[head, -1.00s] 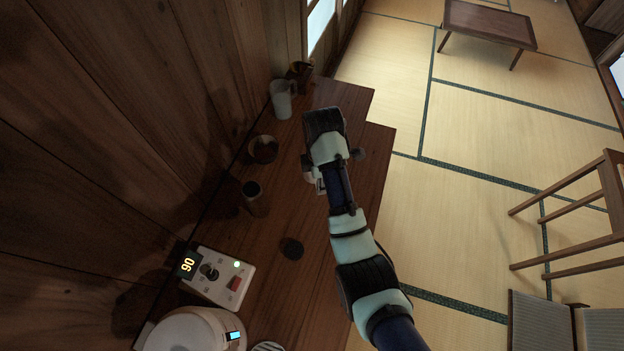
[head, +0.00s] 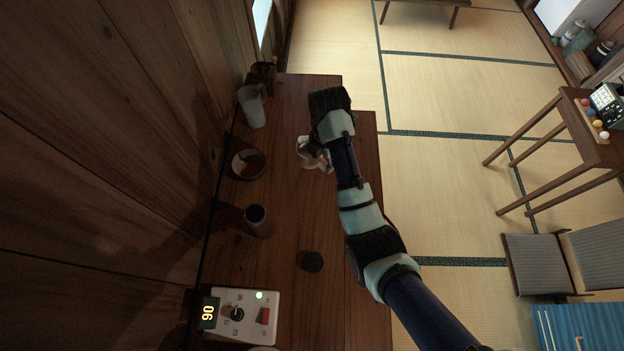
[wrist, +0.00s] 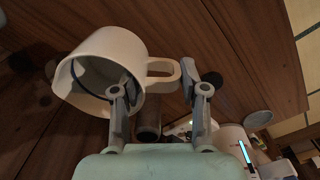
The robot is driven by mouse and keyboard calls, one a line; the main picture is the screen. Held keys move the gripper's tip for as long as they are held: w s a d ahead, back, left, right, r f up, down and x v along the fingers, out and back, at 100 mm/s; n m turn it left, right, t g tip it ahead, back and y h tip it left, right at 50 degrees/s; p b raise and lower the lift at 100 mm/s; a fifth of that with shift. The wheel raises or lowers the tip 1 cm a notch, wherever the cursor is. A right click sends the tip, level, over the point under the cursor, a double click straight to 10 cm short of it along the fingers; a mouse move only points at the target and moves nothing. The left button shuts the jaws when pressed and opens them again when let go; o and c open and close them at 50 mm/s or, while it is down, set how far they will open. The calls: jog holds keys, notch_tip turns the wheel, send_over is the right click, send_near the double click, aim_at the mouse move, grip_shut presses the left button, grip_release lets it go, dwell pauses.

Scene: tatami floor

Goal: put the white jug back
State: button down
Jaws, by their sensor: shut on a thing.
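The white jug (wrist: 108,48) is large in the wrist view, with its open mouth facing the lower left and its looped handle (wrist: 165,75) to the right. My gripper (wrist: 160,92) is shut on it at the handle side, one finger by the body and the other past the handle. In the head view the jug (head: 310,152) shows left of my wrist, over the far part of the wooden counter; my fingers are mostly hidden there. I cannot tell whether its base touches the counter.
A frosted pitcher (head: 252,108), a round bowl (head: 248,164) and a dark-topped cylinder (head: 258,220) stand along the wall side of the counter (head: 285,200). A dark disc (head: 310,261) lies nearer, beside a control box (head: 245,315) reading 90. Bare counter lies between.

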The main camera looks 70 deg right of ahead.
notch_tip(320, 180, down, 18)
jog(key=b, duration=0.5)
jog(key=shift+f, duration=0.15)
jog(key=c, duration=0.6)
grip_release()
notch_tip(320, 180, up, 12)
jog(key=p, duration=0.3)
